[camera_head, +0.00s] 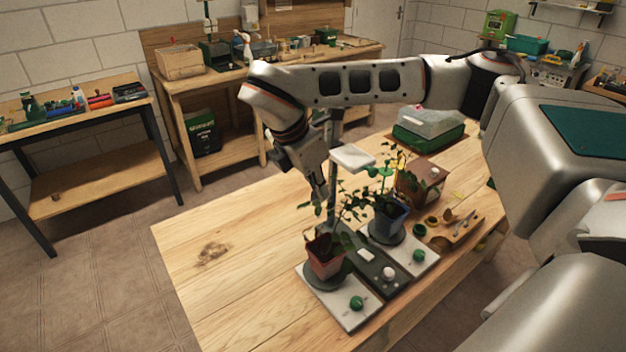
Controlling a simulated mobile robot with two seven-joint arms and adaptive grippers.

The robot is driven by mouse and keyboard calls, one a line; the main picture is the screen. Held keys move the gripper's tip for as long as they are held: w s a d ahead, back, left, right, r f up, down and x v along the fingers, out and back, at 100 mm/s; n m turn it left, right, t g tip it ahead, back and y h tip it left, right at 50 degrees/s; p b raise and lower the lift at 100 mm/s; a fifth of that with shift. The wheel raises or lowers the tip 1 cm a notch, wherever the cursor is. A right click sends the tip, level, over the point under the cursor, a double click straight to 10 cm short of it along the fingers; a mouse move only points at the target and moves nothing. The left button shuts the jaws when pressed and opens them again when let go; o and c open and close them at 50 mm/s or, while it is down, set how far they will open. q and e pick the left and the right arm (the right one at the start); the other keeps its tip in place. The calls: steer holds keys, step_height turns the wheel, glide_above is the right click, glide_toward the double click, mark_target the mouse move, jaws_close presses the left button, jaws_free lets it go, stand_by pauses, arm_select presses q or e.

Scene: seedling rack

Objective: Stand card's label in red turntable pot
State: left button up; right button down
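A red square pot (325,257) with a leafy plant stands on a dark round turntable on the left light plate (345,318). A blue pot (389,222) with another plant stands on the right turntable. My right gripper (322,193) points down just above and behind the red pot's plant. Its fingertips are small and partly lost among the leaves, so its opening and any held label are unclear. A blank-looking white panel (352,157) sits above the plants near a grey post; I cannot read any marking on it. My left gripper is not in view.
A wooden tool tray (452,230), a brown box (421,184) and a green tray with a clear lid (428,128) stand to the right. The table's left side is clear.

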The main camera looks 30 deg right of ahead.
mark_target(320, 215)
step_height(320, 215, down, 4)
steer(key=shift+s+r+b, duration=0.1)
steer(key=shift+r+b, duration=0.1)
steer(key=shift+b, duration=0.9)
steer(key=shift+f+b, duration=0.55)
steer(key=shift+f, duration=0.35)
steer(key=shift+f+b, duration=0.6)
steer(key=shift+f, duration=0.35)
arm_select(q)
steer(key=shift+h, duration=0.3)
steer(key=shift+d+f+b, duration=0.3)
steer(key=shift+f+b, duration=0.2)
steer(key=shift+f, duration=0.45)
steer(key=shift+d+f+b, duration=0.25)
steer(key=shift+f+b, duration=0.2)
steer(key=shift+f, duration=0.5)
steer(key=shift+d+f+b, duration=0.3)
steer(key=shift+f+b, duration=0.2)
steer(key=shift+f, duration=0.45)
arm_select(e)
steer(key=shift+f, duration=2.5)
